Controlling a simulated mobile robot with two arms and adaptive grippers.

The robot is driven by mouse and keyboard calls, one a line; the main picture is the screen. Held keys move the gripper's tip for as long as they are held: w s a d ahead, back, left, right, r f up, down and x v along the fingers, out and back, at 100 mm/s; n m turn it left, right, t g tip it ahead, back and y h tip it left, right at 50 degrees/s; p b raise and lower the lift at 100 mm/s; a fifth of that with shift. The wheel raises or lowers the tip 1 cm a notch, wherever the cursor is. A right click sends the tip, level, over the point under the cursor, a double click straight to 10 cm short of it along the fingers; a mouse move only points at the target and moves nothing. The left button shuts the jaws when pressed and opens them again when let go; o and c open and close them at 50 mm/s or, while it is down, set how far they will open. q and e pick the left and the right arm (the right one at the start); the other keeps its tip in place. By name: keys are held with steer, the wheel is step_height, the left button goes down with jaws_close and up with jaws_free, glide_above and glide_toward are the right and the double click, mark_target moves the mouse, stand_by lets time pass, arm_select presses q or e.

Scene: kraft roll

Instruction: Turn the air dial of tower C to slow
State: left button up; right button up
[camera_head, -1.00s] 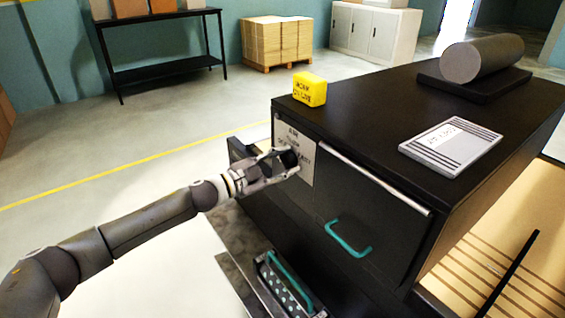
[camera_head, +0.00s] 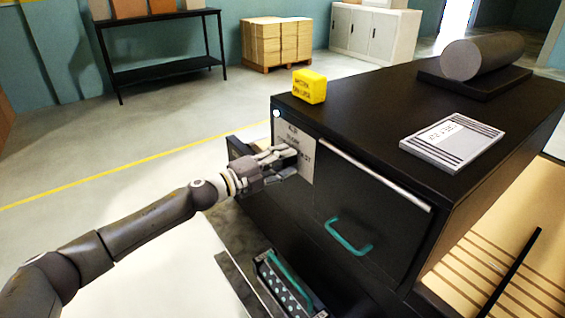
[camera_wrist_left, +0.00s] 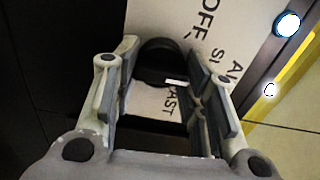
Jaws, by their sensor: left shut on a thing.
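The air dial (camera_wrist_left: 158,58) is a round black knob with a white pointer mark, shown in the left wrist view. It sits on a white label plate (camera_head: 305,153) on the machine's dark front. The plate's printed words OFF, FAST and a partly covered word beginning with S show. My right gripper is not in view.
A small bright round light (camera_head: 276,113) shows at the panel's upper left corner. A yellow block (camera_head: 309,86) and a printed white pad (camera_head: 452,144) lie on the machine top. A drawer with a teal handle (camera_head: 347,238) is to the right of the dial.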

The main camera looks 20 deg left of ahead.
arm_select(q)
steer(key=shift+m, duration=0.3)
steer(key=o, duration=1)
steer(key=shift+v, duration=6)
steer(key=shift+f, duration=0.15)
